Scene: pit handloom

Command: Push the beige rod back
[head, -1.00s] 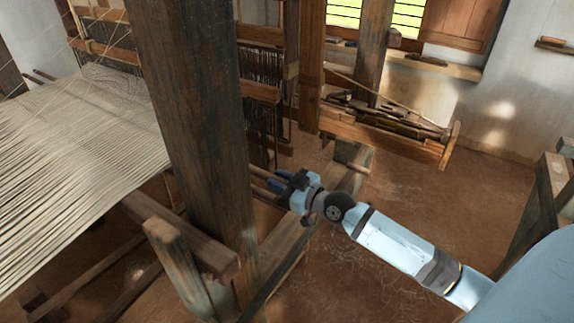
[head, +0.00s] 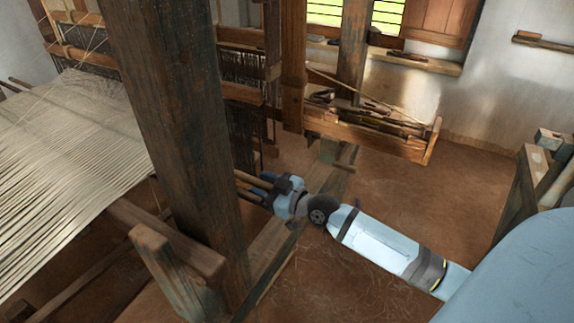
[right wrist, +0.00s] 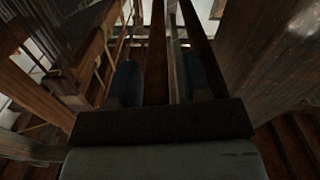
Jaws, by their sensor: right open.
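My right gripper (head: 263,186) is open, low beside the right side of the dark loom post. Two thin wooden rods (head: 247,179) run out from behind the post to its fingers; I cannot tell in the head view which is the beige one. In the right wrist view, the two blue fingers (right wrist: 160,82) stand apart. A pale, narrow rod (right wrist: 172,50) runs lengthwise between them, next to a darker brown bar (right wrist: 155,55). Whether a finger touches the pale rod cannot be told. The rods' far ends are hidden. My left gripper is not in view.
The thick loom post (head: 175,130) stands just left of the gripper. Pale warp threads (head: 70,140) stretch at the left. A low beam (head: 270,250) lies below the gripper. A wooden trough (head: 370,135) with tools is behind. Bare floor (head: 390,195) is open at the right.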

